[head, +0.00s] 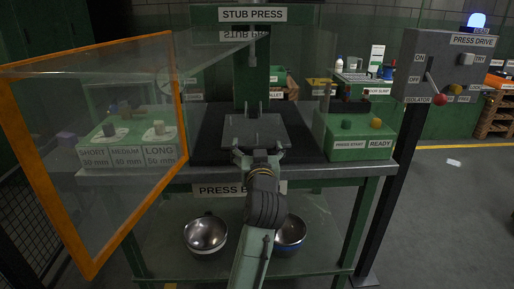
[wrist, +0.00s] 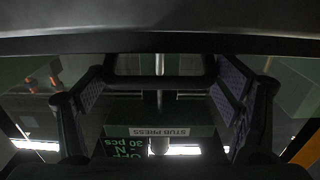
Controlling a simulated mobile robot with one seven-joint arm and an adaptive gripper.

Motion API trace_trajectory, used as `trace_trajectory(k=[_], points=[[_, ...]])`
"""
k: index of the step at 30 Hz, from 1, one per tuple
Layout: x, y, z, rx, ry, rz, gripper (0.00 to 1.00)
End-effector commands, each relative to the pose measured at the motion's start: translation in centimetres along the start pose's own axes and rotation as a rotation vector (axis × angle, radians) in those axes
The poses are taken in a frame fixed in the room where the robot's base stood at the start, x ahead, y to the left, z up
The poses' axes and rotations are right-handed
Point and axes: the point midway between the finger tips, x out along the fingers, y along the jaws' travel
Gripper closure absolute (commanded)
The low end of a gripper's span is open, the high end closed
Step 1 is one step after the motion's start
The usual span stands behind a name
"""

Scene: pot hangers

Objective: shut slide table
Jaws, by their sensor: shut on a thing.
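The slide table (head: 255,131) is a flat grey plate on the dark bed of the stub press, under the ram. My gripper (head: 258,157) is at its front edge, reaching in from below. In the wrist view the grey underside or edge of a plate (wrist: 160,30) fills the top, and a dark bar-like handle (wrist: 160,78) spans between my gripper's fingers (wrist: 160,92). The gripper is shut on this handle. My wrist hides part of the table's front in the head view.
An orange-framed clear guard (head: 105,150) stands swung open at left. A green box with press-start and ready labels (head: 350,137) is at right, length-labelled holders (head: 125,140) at left. Two metal bowls (head: 206,233) (head: 290,232) sit below. An isolator box (head: 450,68) stands at right.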

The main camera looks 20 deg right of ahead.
Motion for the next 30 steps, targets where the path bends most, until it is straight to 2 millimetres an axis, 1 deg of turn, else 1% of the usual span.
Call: trace_trajectory(k=[1,8,11,15,19,21,28,29,30], points=[[0.0,-0.2,0.0,0.001,0.000,-0.004,0.52],[0.0,-0.2,0.0,0.001,0.000,-0.005,0.67],[0.4,-0.2,-0.1,0.001,-0.001,-0.006,0.67],[2.8,-0.2,-0.2,0.003,-0.002,-0.006,0.67],[4.4,-0.3,-0.1,0.003,-0.001,-0.006,0.67],[4.7,-0.3,0.0,0.002,-0.001,-0.007,0.66],[4.7,-0.4,0.0,0.001,0.000,-0.007,0.66],[4.7,-0.4,0.0,0.001,0.000,-0.007,0.16],[4.7,-0.4,0.0,0.001,0.000,-0.007,0.13]])
